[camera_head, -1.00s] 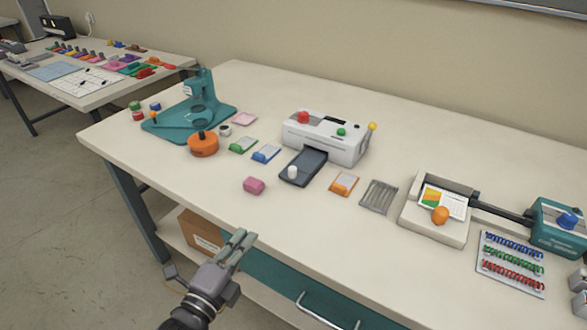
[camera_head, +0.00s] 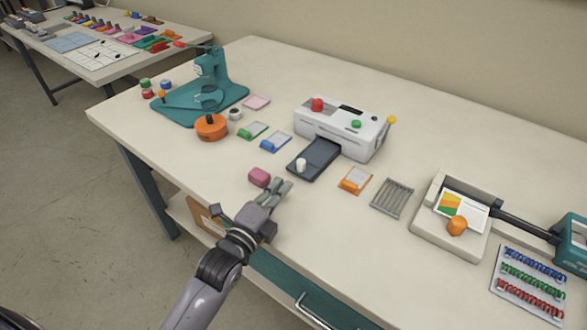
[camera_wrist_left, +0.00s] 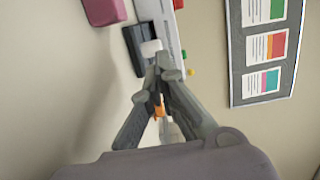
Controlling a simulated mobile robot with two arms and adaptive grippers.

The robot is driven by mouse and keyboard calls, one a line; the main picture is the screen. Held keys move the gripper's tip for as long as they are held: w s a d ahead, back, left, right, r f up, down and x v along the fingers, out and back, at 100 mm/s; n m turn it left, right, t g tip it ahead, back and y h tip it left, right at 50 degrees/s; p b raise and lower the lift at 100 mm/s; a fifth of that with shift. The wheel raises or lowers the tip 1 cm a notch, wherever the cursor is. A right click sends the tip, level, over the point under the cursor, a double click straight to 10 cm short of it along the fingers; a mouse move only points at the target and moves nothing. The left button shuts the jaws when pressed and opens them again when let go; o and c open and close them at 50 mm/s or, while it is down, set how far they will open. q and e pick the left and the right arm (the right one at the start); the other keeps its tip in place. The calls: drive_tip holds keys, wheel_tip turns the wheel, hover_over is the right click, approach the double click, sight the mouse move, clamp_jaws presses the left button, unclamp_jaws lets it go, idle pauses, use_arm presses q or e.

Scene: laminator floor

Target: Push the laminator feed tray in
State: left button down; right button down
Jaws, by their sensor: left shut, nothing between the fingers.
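The white laminator (camera_head: 350,127) stands on the table in the head view, with a red knob, a green button and a yellow knob. Its dark feed tray (camera_head: 318,158) sticks out of the front, with a white knob (camera_head: 301,165) near its outer end. My left gripper (camera_head: 281,188) is shut and empty, over the table's front edge, apart from the tray and nearer the front. In the left wrist view, the tray (camera_wrist_left: 139,55) and white knob (camera_wrist_left: 151,47) show beyond the fingertips. My right gripper is not in view.
A pink block (camera_head: 260,177) lies close by the left gripper. An orange packet (camera_head: 354,181) and a grey ribbed rack (camera_head: 392,198) lie right of the tray. Blue (camera_head: 275,141) and green (camera_head: 252,131) packets lie left. A teal punch (camera_head: 203,100) stands farther left.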

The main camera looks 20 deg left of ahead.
sight(299, 164)
use_arm(q)
drive_tip(key=w, duration=0.2)
drive_tip(key=w+d, duration=0.1)
drive_tip(key=w, duration=0.2)
drive_tip(key=shift+w, duration=0.35)
drive_tip(key=shift+w+d, duration=0.15)
drive_tip(key=shift+w, duration=0.25)
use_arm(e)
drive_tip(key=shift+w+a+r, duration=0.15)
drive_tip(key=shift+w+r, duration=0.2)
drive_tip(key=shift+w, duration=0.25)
